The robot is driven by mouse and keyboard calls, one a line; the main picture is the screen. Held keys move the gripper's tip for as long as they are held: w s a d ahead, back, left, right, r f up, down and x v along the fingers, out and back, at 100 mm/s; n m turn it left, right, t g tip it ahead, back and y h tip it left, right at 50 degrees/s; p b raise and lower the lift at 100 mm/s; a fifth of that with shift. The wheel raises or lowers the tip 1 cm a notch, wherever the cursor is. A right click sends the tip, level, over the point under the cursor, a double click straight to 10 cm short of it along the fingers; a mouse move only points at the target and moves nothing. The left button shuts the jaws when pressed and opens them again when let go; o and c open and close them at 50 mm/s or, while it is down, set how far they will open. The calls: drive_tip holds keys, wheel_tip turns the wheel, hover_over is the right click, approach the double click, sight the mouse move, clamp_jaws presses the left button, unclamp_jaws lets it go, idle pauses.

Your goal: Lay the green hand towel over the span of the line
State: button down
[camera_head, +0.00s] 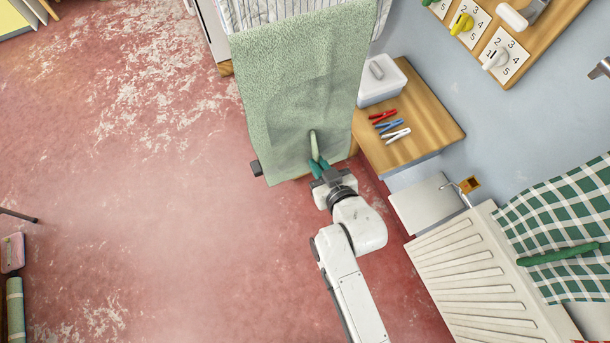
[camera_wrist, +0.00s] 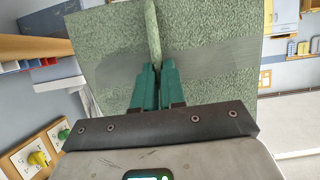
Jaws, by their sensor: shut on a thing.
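In the wrist view the towel (camera_wrist: 220,45) fills most of the upper picture, and the fold stands up between the fingertips (camera_wrist: 153,66). I cannot make out the line; the towel may hide what lies behind it.
A wooden side table (camera_head: 425,110) with a white lidded box (camera_head: 383,82) and red, blue and white clips (camera_head: 388,124) stands right of the towel. A radiator (camera_head: 480,270) with a checked cloth (camera_head: 560,215) is at lower right. The red floor at left is mostly clear.

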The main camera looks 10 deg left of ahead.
drive_tip(key=shift+s+d+p, duration=0.3)
drive_tip(key=shift+s+d, duration=0.25)
drive_tip(key=shift+s, duration=0.3)
drive_tip(key=shift+s+d+p, duration=0.25)
drive_tip(key=shift+s+d, duration=0.3)
drive_tip(key=shift+s, duration=0.25)
drive_tip(key=shift+s, duration=0.15)
